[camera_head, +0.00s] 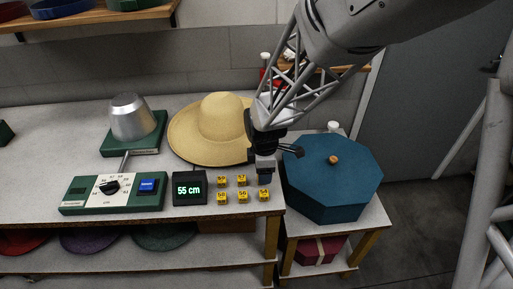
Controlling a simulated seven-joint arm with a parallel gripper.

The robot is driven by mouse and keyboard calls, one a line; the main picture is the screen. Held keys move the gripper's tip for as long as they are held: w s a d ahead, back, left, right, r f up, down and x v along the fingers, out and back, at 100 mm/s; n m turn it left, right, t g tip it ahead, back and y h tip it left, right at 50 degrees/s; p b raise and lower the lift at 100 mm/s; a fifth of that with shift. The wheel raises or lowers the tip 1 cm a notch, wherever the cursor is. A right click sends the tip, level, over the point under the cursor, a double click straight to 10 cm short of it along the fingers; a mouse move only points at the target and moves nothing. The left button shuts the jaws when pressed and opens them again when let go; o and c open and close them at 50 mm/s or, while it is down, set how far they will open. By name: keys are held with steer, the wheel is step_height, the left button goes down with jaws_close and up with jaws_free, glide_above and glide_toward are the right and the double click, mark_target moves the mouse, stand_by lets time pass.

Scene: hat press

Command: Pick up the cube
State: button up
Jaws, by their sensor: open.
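Several small yellow cubes (242,196) with dark number labels stand in two short rows near the front right edge of the bench. The back row has a cube at the left (222,181) and one beside it (241,181). The rightmost front cube (264,195) is nearest to my gripper. My gripper (266,178) is open, points down and hangs just behind and above that cube, seemingly apart from it. Its dark fingers are small here, and the spot directly behind them is hidden.
A straw hat (213,120) lies behind the cubes. A black display (189,189) reading "55 cm" stands left of them, beside a green control panel (113,195). A metal hat block (130,118) stands further back. A blue octagonal box (332,185) is close on the right.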

steer(key=shift+f, duration=1.55)
steer(key=shift+c, duration=0.2)
steer(key=c, duration=0.9)
steer(key=shift+r, duration=0.1)
steer(key=shift+c, duration=0.2)
steer(key=shift+r, duration=0.75)
step_height(320, 180, up, 2)
steer(key=shift+r, duration=0.1)
steer(key=s+d+r, duration=0.1)
steer(key=s+d, duration=0.2)
steer(key=s, duration=1.2)
steer(key=shift+s, duration=0.3)
steer(key=shift+d+r, duration=0.1)
